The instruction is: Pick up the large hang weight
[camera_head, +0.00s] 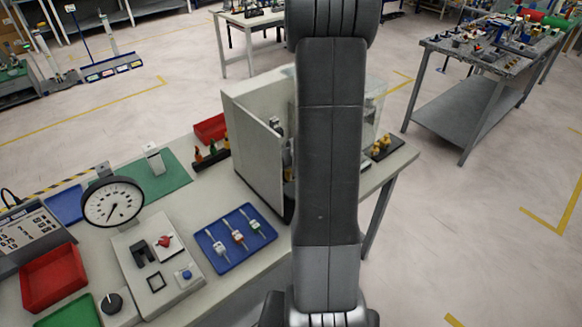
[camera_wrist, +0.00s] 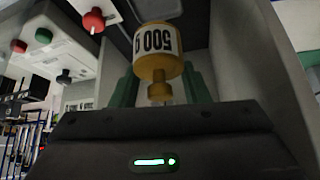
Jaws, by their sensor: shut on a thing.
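The large hang weight (camera_wrist: 157,68) is a brass-coloured cylinder with a white band marked 500 g, which reads upside down in the wrist view. A narrower brass neck and knob point toward my gripper (camera_wrist: 160,90). The green fingers of my gripper stand on either side of the weight and are shut on it. Grey walls rise close around the weight in the wrist view. In the head view my own arm hides both the gripper and the weight. I cannot tell whether the weight touches a surface.
A grey walled box (camera_head: 252,140) stands on the bench beside my arm. A blue tray (camera_head: 262,243) with small tools, a dial gauge (camera_head: 113,203), a red bin (camera_head: 52,279) and a green mat (camera_head: 165,170) lie left.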

